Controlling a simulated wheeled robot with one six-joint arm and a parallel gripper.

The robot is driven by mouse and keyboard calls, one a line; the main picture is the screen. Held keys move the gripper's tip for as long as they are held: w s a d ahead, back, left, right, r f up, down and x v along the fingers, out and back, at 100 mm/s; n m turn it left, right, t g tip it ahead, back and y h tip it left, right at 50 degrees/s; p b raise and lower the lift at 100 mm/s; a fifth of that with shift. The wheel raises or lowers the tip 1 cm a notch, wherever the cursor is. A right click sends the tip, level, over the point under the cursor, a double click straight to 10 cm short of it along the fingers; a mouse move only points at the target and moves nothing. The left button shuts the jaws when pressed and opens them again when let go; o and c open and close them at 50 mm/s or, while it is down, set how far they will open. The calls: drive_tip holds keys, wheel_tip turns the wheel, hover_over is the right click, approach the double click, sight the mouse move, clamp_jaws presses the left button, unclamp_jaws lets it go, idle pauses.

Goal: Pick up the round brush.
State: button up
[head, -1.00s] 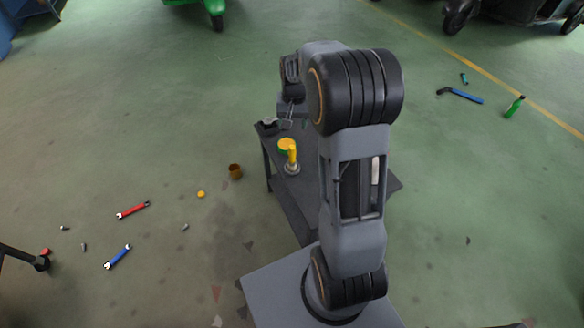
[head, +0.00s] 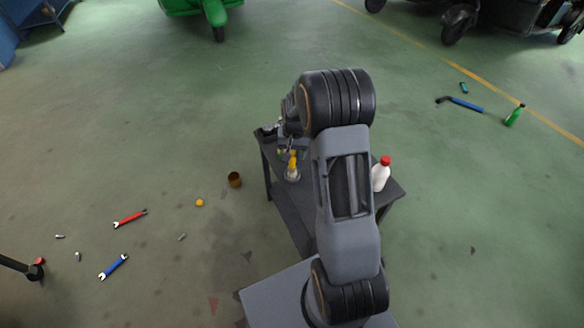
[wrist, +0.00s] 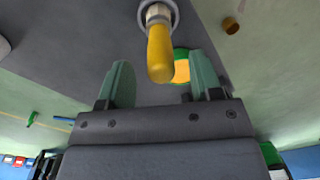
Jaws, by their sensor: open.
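The round brush (head: 292,164) stands on the dark table (head: 290,205), its yellow handle up and a pale round base below. In the wrist view the brush (wrist: 159,50) shows its yellow handle end, metal ferrule and grey round base. My gripper (wrist: 162,66) is open, with its two green fingers on either side of the handle's near end. The fingers look apart from the handle, and the depth between them is hard to judge. In the head view my gripper is partly hidden by my arm, just above and behind the brush.
A green-rimmed yellow round thing (wrist: 181,70) is close beside the brush. A white bottle with a red cap (head: 381,174) stands on the table's right side. A brown cup (head: 234,180), a red wrench (head: 130,219) and a blue wrench (head: 113,267) lie on the floor at left.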

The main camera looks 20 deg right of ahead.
sight(292, 159)
wheel_tip(292, 159, down, 4)
drive_tip(key=shift+a+r+b, duration=0.1)
drive_tip(key=shift+b, duration=0.2)
drive_tip(key=c, duration=1)
drive_tip(key=shift+r, duration=0.15)
